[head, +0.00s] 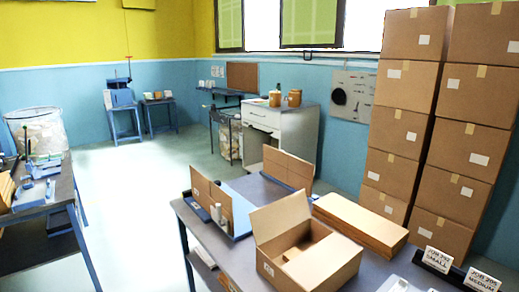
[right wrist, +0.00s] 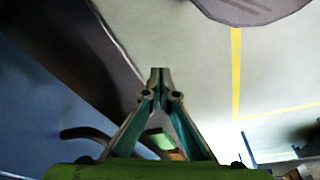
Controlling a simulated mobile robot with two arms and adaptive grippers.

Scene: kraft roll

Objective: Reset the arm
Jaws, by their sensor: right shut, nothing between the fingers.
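My right gripper (right wrist: 159,75) shows in the right wrist view with its two fingers meeting at the tips. It is shut and holds nothing. Behind it are a pale floor and dark, blurred surfaces at the left. Neither gripper nor arm shows in the head view, and my left gripper is in no view.
A grey table (head: 230,262) in the head view holds an open carton (head: 325,268) and a stack of flat cardboard (head: 360,222). Tall stacks of closed boxes (head: 405,87) stand at the right. A cluttered workbench (head: 62,188) is at the left. Clear floor (head: 130,200) lies between.

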